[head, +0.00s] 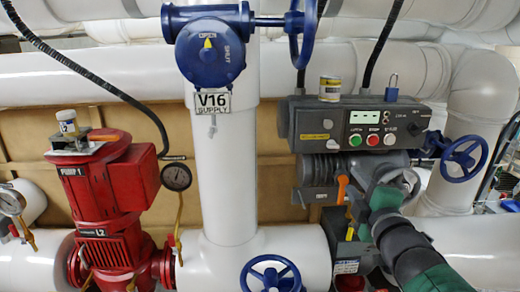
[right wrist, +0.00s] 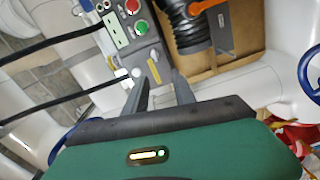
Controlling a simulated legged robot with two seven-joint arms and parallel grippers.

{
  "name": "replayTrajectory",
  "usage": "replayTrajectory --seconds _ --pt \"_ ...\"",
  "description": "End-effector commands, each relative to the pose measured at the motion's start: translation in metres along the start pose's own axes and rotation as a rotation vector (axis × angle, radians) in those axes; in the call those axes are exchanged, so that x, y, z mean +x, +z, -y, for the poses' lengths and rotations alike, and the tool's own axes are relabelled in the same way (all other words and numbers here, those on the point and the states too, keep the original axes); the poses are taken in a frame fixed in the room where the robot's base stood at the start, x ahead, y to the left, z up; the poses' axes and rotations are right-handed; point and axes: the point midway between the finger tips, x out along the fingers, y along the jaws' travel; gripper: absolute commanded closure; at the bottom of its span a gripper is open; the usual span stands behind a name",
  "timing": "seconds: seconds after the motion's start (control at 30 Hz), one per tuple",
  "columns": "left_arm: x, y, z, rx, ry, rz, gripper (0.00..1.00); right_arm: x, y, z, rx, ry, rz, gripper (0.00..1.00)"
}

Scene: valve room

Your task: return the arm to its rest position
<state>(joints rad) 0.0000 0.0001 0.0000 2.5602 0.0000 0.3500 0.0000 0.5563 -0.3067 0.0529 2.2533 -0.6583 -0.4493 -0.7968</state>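My right arm (head: 408,250), dark grey with green parts, reaches in from the bottom right of the head view. Its hand is in front of the lower right of the grey control box (head: 360,125). In the right wrist view my right gripper (right wrist: 157,88) has its two grey fingers apart, with nothing between them. The control box (right wrist: 128,28) shows beyond the fingertips; I cannot tell the exact distance. In the head view the fingers are hard to make out against the grey machinery. My left gripper is not in view.
A red pump (head: 110,195) with a gauge (head: 176,177) stands left. A white pipe carries a blue V16 valve (head: 210,48). Blue handwheels (head: 464,158) are right of the hand and at the bottom (head: 270,275). An orange lever (head: 342,188) sits close left of the hand.

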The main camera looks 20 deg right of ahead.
Motion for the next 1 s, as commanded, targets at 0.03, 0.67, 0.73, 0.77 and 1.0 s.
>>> replayTrajectory --seconds 0.03,0.67,0.73,0.77,1.0 --pt "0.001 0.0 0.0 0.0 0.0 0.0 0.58 0.002 -0.001 0.014 0.041 -0.031 0.007 0.68" --pt "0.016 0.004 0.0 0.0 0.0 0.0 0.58 -0.175 -0.064 0.414 1.017 -1.041 0.865 0.68" --pt "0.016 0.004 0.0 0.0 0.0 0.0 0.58 -0.186 -0.065 0.421 1.03 -1.063 0.911 0.68" --pt "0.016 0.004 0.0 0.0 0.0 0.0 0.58 -0.189 -0.065 0.422 1.032 -1.067 0.921 0.68" --pt "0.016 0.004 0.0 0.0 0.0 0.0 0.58 -0.188 -0.065 0.422 1.034 -1.066 0.923 0.68"
